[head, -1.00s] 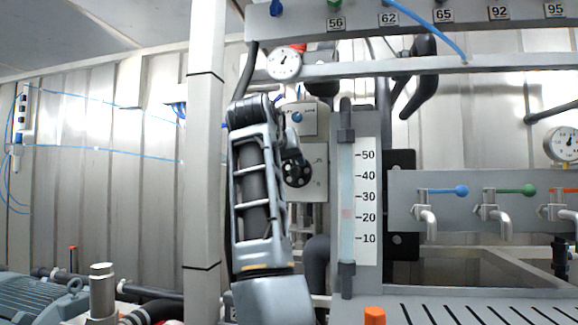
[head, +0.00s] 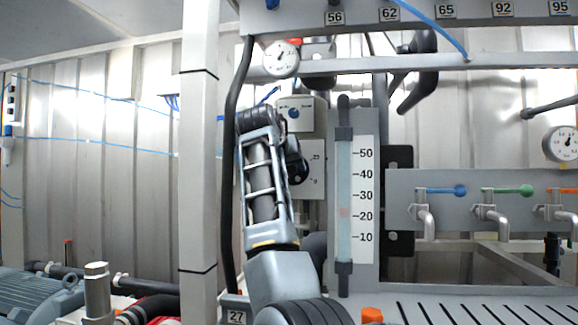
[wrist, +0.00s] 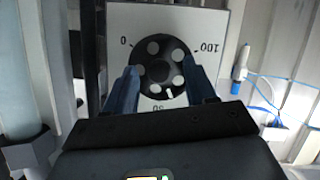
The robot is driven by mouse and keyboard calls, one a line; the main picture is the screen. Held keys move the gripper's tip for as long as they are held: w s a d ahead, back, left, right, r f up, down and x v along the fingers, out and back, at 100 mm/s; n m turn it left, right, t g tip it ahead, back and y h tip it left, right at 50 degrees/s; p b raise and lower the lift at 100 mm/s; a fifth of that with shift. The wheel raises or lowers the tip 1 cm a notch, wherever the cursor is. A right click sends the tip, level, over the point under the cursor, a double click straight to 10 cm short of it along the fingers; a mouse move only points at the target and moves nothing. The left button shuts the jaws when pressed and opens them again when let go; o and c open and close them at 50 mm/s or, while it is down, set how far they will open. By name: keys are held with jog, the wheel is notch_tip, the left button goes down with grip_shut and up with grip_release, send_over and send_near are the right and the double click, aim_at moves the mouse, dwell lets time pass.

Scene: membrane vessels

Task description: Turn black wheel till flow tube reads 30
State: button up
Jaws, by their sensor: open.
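The black wheel (wrist: 153,66) has round holes and a white mark at its lower rim, near the half-hidden 50. It sits on a white plate marked 0 and 100. My gripper (wrist: 162,76) is open, with one blue finger at each side of the wheel; I cannot tell whether they touch it. In the head view the wheel (head: 298,167) is mostly hidden by my arm. The flow tube (head: 344,185) stands upright beside its scale (head: 363,200). Its pinkish float (head: 344,212) is a little above 20.
A grey pillar (head: 198,150) stands left of my arm. Valves with blue (head: 459,191), green (head: 526,191) and red handles are at the right. A round gauge (head: 281,59) is above. A slotted bench (head: 470,308) and orange block (head: 371,315) are low in front.

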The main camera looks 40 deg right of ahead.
jog(key=shift+c, duration=0.2)
grip_shut()
jog(key=n+g+h, duration=0.1)
jog(key=n, duration=0.1)
jog(key=shift+w+n, duration=0.1)
jog(key=shift+n, duration=0.2)
dwell(0.3)
jog(key=shift+o, duration=0.2)
grip_release()
